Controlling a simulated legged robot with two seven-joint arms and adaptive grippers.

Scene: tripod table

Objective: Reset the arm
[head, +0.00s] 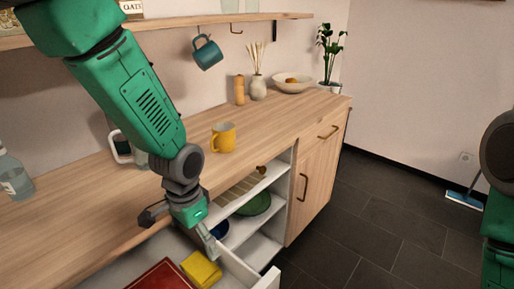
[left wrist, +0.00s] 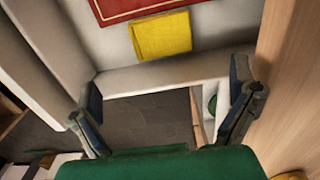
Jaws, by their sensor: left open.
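My left arm (head: 135,90) is green and reaches down from the upper left in the head view. Its left gripper (head: 182,228) is open and empty, above the open drawer (head: 262,276) at the counter's front edge. In the left wrist view the two fingers of the gripper (left wrist: 170,100) are spread wide with nothing between them. A yellow cloth or sponge (head: 201,270) and a red item (head: 160,277) lie in the drawer. The yellow piece (left wrist: 162,36) also shows in the left wrist view. Part of my right arm (head: 497,200) shows at the right edge; its gripper is out of view.
A yellow mug (head: 223,137) stands on the wooden counter (head: 288,108). A teal mug (head: 207,53) hangs under the shelf (head: 170,23). An open cabinet holds a green bowl (head: 256,204). The floor at right is mostly clear.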

